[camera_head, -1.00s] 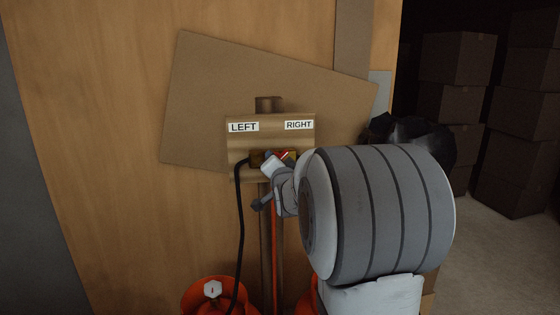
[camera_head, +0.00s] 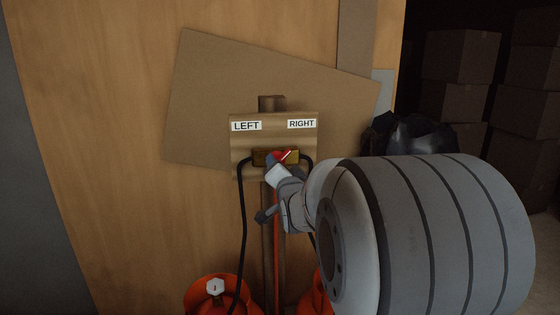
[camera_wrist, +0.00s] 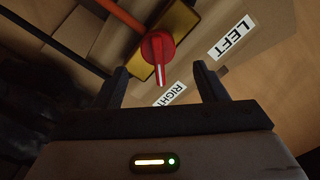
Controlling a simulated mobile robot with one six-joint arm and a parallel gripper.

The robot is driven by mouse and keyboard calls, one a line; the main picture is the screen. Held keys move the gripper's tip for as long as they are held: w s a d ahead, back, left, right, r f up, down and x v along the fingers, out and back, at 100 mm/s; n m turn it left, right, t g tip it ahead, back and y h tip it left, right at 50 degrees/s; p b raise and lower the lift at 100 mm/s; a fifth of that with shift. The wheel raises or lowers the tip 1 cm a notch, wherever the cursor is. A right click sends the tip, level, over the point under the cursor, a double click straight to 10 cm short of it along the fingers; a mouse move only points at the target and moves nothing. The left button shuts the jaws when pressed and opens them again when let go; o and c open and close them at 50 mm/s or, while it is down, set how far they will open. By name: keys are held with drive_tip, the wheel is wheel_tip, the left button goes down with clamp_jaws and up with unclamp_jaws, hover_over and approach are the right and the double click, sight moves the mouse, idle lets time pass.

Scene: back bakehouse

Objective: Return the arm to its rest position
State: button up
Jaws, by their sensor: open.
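My gripper (camera_wrist: 160,72) is open. In the wrist view its two dark fingers stand apart, one on each side of the red knob (camera_wrist: 158,50) in the picture, with nothing held between them. How far the fingertips are from the knob is hard to tell. The knob sits on a brass block (camera_wrist: 183,20), and its white mark points towards the RIGHT label (camera_wrist: 170,95). In the head view the brass block (camera_head: 262,158) is on a wooden board (camera_head: 270,137) below the LEFT label (camera_head: 246,126) and RIGHT label (camera_head: 301,124). My arm partly hides the knob there.
Black hoses (camera_head: 242,215) run down from the block's sides. An orange gas cylinder (camera_head: 205,294) stands below left, and another is partly hidden (camera_head: 318,298). A cardboard sheet (camera_head: 200,100) lies behind the board. A black bag (camera_head: 408,136) and stacked boxes (camera_head: 460,57) stand right.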

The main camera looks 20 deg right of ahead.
drive_tip(key=shift+v, duration=1)
drive_tip(key=s+a+r+n+g+y+p, duration=0.2)
drive_tip(key=s+a+r+n+g+p, duration=0.2)
drive_tip(key=s+p, duration=0.8)
drive_tip(key=s+a+r+n+g+y+p, duration=0.3)
drive_tip(key=s+a+n+g+p, duration=0.5)
drive_tip(key=s, duration=0.7)
drive_tip(key=a+g+p, duration=0.2)
drive_tip(key=a+p, duration=0.2)
drive_tip(key=p, duration=0.1)
drive_tip(key=shift+a+r+g, duration=0.25)
drive_tip(key=shift+r+g, duration=0.1)
drive_tip(key=shift+g, duration=0.05)
